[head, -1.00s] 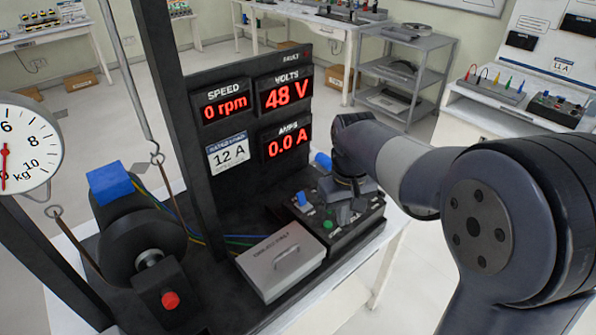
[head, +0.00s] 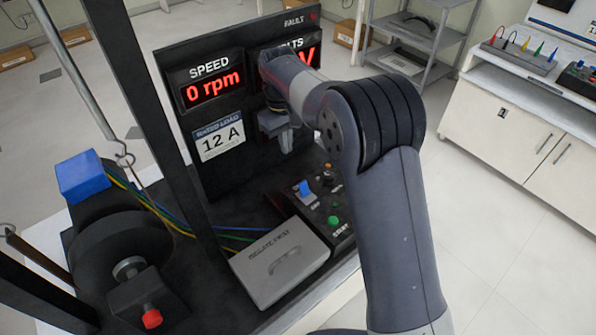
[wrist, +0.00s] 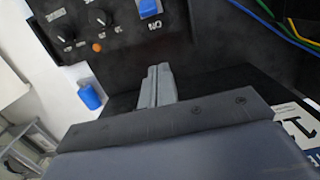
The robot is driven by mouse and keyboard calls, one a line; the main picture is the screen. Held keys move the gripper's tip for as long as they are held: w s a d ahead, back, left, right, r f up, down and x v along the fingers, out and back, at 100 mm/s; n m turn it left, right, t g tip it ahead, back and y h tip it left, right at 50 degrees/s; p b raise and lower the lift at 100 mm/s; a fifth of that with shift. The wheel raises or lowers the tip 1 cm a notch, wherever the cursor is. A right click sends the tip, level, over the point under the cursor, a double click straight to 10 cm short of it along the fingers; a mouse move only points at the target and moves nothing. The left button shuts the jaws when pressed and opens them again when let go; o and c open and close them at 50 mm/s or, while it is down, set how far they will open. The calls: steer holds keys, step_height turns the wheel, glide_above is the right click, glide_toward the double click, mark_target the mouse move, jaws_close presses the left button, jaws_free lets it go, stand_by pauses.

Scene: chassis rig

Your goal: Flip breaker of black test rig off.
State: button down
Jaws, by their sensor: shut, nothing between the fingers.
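The black test rig (head: 140,130) carries a low control panel at its right. A blue breaker lever (head: 305,189) stands on that panel, and its lower part also shows at the top of the wrist view (wrist: 150,7). An upside-down ON label lies beside it there. I cannot tell for sure which way the lever is thrown. My gripper (head: 286,145) is above and behind the lever, in front of the display board, touching nothing that I can see. In the wrist view its fingers (wrist: 157,82) are together and empty, apart from the lever.
A green button (head: 333,221) sits in front of the lever. A speed display (head: 213,90) reads 0 rpm; my arm covers much of the volts display. Coloured wires run behind the box.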

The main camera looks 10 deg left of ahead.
mark_target(303, 182)
steer(key=shift+f, duration=0.1)
steer(key=f+p, duration=0.1)
steer(key=f, duration=0.1)
steer(key=s+d+f, duration=0.1)
steer(key=f, duration=0.2)
steer(key=s+d+f+p, duration=0.1)
steer(key=f, duration=0.2)
steer(key=shift+d+f+p, duration=0.2)
steer(key=shift+p, duration=0.15)
steer(key=shift+s+d+r, duration=0.15)
steer(key=shift+s+d, duration=0.35)
steer(key=shift+s+d+t+y+b, duration=0.25)
steer(key=shift+t+y+b, duration=0.3)
steer(key=shift+b, duration=0.8)
steer(key=s+d+t+y+b, duration=0.1)
steer(key=t+y+b, duration=0.1)
steer(key=b, duration=0.5)
steer(key=shift+d+r+y, duration=0.1)
steer(key=shift+d+y, duration=0.1)
steer(key=shift+y, duration=0.05)
steer(key=t+y+b, duration=0.1)
steer(key=b, duration=0.4)
steer(key=shift+s+d, duration=0.35)
steer(key=shift+s, duration=0.05)
steer(key=shift+r+p, duration=0.3)
steer(key=shift+r, duration=0.3)
